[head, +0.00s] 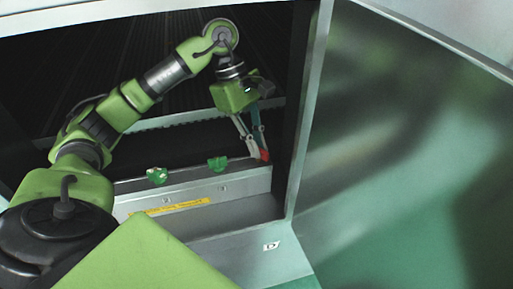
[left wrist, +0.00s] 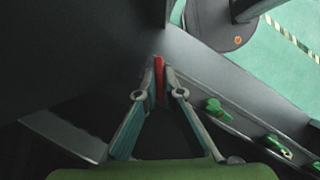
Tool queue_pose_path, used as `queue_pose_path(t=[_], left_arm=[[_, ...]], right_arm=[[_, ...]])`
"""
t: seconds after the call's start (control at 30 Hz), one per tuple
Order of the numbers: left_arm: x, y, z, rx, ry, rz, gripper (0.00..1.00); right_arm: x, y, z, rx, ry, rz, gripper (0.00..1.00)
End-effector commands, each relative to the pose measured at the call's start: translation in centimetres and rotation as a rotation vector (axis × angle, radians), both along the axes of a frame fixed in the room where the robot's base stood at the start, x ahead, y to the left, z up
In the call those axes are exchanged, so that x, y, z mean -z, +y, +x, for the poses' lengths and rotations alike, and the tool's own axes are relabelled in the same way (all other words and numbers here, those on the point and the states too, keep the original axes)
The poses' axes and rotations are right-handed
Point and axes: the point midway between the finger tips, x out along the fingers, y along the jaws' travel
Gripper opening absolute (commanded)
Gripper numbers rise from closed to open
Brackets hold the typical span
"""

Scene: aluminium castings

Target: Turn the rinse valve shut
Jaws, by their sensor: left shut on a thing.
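A red valve handle (head: 265,155) stands at the right end of the metal ledge. In the left wrist view the red handle (left wrist: 158,68) shows as a thin upright strip between the fingertips. My left gripper (head: 258,152) points down at it with its fingers shut on it. The fingertips hide part of the handle. Which valve bears the name rinse cannot be read. Two green valve handles, one in the middle (head: 217,163) and one further left (head: 157,175), sit on the same ledge. My right gripper is not in view.
The metal ledge (head: 235,183) carries a yellow label strip (head: 168,208) on its front. A steel frame post (head: 303,120) stands close to the right of the gripper. A large metal panel (head: 400,150) is further right. Behind the ledge is a dark opening.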

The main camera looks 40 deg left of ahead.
Motion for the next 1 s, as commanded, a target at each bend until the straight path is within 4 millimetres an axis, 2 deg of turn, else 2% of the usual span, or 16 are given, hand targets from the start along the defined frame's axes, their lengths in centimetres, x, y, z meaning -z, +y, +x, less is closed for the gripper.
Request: queue_pose_path(t=[0.2,0.5,1.0], left_arm=[[-0.26,-0.02,0.45,0.198,-0.011,-0.003,0.00],[-0.48,-0.03,0.53,0.432,-0.011,-0.001,0.00],[-0.44,-0.06,0.59,0.599,-0.013,0.000,0.00]], right_arm=[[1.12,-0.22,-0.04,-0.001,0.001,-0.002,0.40],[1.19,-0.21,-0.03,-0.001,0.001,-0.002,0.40],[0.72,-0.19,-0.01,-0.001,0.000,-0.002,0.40]])
